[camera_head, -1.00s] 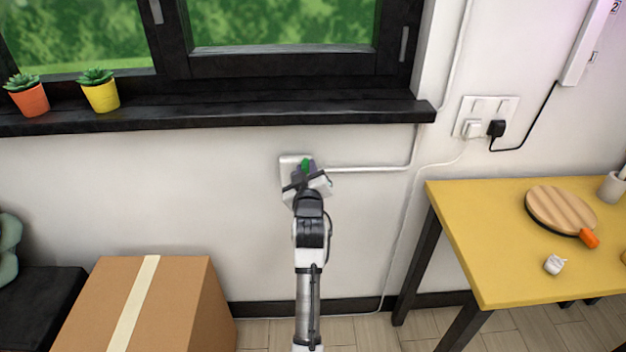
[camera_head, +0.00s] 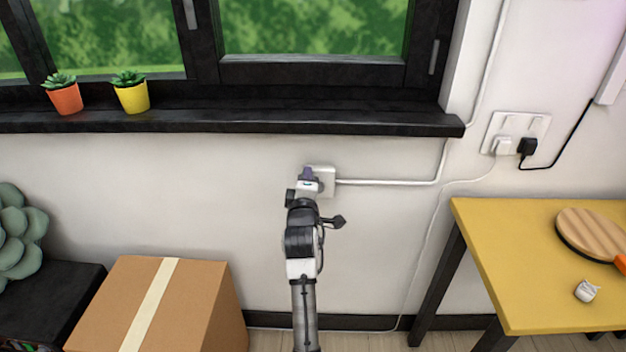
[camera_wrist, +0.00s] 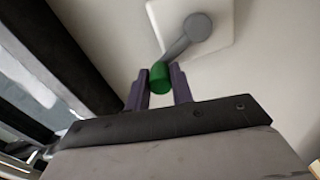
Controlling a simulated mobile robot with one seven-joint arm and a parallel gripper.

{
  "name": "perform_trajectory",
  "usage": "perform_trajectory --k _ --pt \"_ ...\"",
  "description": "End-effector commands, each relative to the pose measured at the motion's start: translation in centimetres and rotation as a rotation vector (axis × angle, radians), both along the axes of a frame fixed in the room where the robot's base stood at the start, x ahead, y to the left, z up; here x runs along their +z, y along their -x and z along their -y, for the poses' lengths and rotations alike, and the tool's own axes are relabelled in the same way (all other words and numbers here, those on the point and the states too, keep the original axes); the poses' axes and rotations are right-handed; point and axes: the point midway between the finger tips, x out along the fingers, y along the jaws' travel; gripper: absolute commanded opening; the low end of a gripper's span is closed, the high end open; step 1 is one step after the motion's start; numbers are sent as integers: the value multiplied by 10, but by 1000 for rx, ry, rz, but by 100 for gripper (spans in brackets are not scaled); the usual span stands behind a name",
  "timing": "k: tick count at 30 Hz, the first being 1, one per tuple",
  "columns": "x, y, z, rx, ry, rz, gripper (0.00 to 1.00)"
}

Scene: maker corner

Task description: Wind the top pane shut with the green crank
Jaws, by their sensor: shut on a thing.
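The crank's green knob (camera_wrist: 160,77) sits between the two purple fingers of my gripper (camera_wrist: 159,88) in the wrist view. My gripper is shut on it. The crank's grey arm (camera_wrist: 183,42) runs from the knob up and right to a round hub on a white wall plate (camera_wrist: 222,14). In the head view my gripper (camera_head: 307,176) is at the left side of the white wall plate (camera_head: 325,180), below the sill, and the green knob is hidden there. The window panes (camera_head: 310,28) stand above; the top pane's upper part is out of view.
The black window sill (camera_head: 300,121) juts out above my gripper, with an orange pot (camera_head: 66,99) and a yellow pot (camera_head: 132,97) on it. A cardboard box (camera_head: 190,300) stands lower left. A yellow table (camera_head: 490,250) is at the right.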

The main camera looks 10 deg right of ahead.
Motion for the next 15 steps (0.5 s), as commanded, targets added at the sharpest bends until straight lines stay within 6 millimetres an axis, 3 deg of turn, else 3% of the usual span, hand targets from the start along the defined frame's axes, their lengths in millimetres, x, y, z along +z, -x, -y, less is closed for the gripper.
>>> perform_trajectory --k 15 --pt "-10 -4 -14 2 237 -68 0"
